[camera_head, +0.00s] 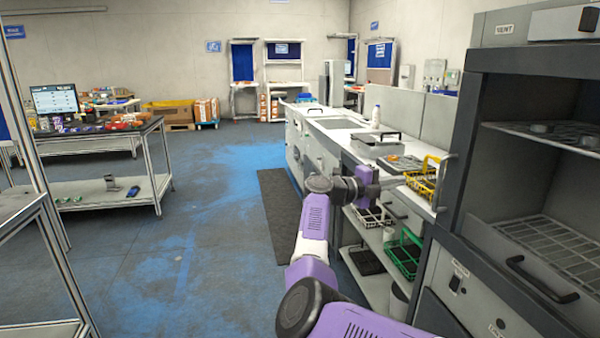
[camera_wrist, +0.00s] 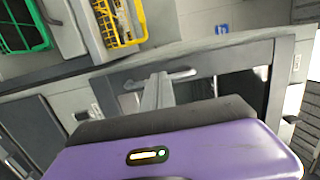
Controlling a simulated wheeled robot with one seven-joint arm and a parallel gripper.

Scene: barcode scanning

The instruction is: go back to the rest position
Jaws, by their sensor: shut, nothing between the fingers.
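My purple and grey arm reaches forward from the bottom of the head view. My gripper (camera_head: 392,182) points right, in front of the counter, near the yellow wire basket (camera_head: 423,184). In the wrist view my gripper (camera_wrist: 158,82) shows its grey fingers together with nothing between them. Behind the fingertips is a grey cabinet front with a bar handle (camera_wrist: 186,75); I cannot tell whether they touch it.
A green basket (camera_head: 404,254) sits on a shelf below the counter (camera_head: 345,142). A dark open cabinet (camera_head: 478,190) stands close on the right. A table (camera_head: 95,197) with a monitor and goods is on the left. The blue-stained floor (camera_head: 200,235) between is clear.

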